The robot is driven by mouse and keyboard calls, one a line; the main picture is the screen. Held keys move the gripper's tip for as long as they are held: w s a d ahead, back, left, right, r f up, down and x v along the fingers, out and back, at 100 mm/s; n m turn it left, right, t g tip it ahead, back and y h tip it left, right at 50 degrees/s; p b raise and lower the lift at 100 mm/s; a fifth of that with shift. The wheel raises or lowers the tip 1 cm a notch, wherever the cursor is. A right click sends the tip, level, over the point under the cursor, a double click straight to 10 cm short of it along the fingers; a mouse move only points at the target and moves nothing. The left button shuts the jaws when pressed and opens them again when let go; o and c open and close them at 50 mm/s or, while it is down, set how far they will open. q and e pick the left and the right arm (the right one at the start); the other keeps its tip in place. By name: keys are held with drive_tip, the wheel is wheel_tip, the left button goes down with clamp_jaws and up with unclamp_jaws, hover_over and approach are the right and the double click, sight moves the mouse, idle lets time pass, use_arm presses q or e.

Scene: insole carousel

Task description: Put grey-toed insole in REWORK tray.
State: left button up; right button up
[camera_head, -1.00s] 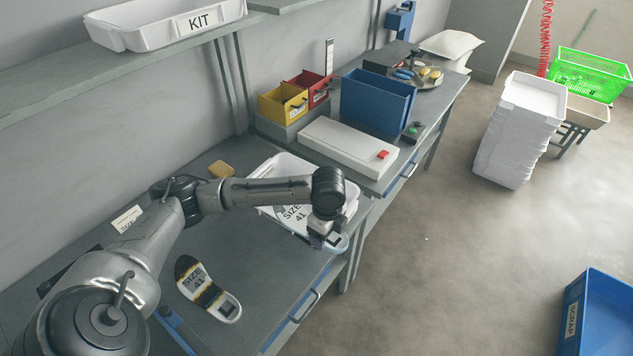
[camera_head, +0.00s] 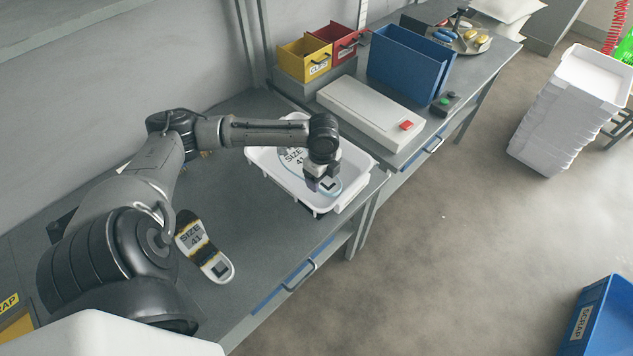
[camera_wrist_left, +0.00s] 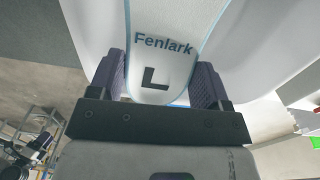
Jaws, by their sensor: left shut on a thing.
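My left gripper (camera_head: 316,185) is shut on the heel end of a pale insole (camera_head: 293,163) marked SIZE 41. In the left wrist view this insole (camera_wrist_left: 165,45) shows "Fenlark", an L and a light blue edge between the two fingers; its toe is out of that view. The gripper holds it over or inside a white tray (camera_head: 354,200) on the bench; whether it touches the tray floor I cannot tell. No label on this tray is readable. A second SIZE 41 insole (camera_head: 204,246), with a black toe and yellowish bands, lies on the bench. My right gripper is not in view.
Behind the tray stand a white flat box (camera_head: 365,105) with a red button, a blue bin (camera_head: 405,75), and yellow (camera_head: 303,58) and red (camera_head: 338,38) bins. A blue SCRAP crate (camera_head: 605,315) and stacked white trays (camera_head: 570,110) are on the floor. The bench front is clear.

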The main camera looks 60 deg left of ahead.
use_arm(q)
drive_tip(key=shift+s+a+f, duration=0.1)
drive_tip(key=shift+a+f, duration=0.3)
drive_tip(key=shift+a, duration=0.25)
drive_tip(key=shift+s+a+f, duration=0.1)
drive_tip(key=shift+a+f, duration=0.3)
drive_tip(key=shift+a, duration=0.25)
wheel_tip(320, 180, down, 3)
drive_tip(key=shift+w+f+b, duration=0.1)
drive_tip(key=shift+f+b, duration=0.05)
drive_tip(key=shift+b, duration=0.6)
drive_tip(key=shift+f, duration=0.35)
drive_tip(key=shift+f, duration=0.1)
drive_tip(key=o, duration=0.9)
